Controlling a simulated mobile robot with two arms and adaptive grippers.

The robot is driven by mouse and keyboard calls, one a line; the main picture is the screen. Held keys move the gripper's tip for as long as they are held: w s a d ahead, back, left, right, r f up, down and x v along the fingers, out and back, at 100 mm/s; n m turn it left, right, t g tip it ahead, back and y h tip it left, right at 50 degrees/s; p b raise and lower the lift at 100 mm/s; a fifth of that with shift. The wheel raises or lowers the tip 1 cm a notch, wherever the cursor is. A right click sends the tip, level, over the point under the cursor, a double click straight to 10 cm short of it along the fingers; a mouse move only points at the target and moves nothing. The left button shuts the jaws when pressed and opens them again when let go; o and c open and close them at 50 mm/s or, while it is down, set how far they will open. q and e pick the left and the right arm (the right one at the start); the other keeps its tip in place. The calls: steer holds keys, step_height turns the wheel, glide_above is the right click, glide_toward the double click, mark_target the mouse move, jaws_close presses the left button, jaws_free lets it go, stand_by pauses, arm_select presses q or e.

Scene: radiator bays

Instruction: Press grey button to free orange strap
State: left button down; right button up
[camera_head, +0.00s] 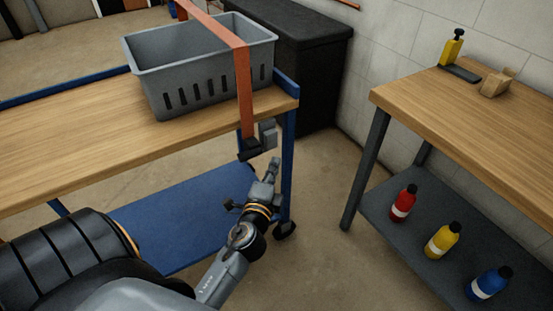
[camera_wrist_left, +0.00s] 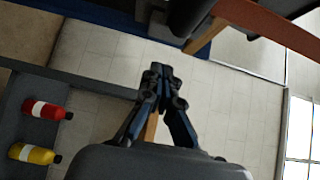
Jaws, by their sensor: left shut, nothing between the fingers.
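The orange strap (camera_head: 245,95) runs over the grey crate (camera_head: 200,93) and down past the edge of the wooden-topped cart to a black buckle (camera_head: 250,148). A small grey part (camera_head: 268,134) sits beside the buckle; I cannot tell whether it is the button. My left gripper (camera_head: 275,163) is shut and empty, just below and to the right of the buckle, seemingly apart from it. In the left wrist view its closed fingers (camera_wrist_left: 160,72) point up, with the strap (camera_wrist_left: 265,22) at the upper right. My right gripper is not in view.
The blue cart's leg (camera_head: 289,160) stands beside my left gripper. A wooden-topped table (camera_head: 480,120) at right has red (camera_head: 403,203), yellow (camera_head: 442,240) and blue (camera_head: 490,284) bottles on its lower shelf. A black cabinet (camera_head: 300,60) stands behind. Floor between cart and table is clear.

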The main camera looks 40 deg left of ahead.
arm_select(q)
steer(key=b+v, duration=0.1)
steer(key=v, duration=0.5)
steer(key=shift+d, duration=0.15)
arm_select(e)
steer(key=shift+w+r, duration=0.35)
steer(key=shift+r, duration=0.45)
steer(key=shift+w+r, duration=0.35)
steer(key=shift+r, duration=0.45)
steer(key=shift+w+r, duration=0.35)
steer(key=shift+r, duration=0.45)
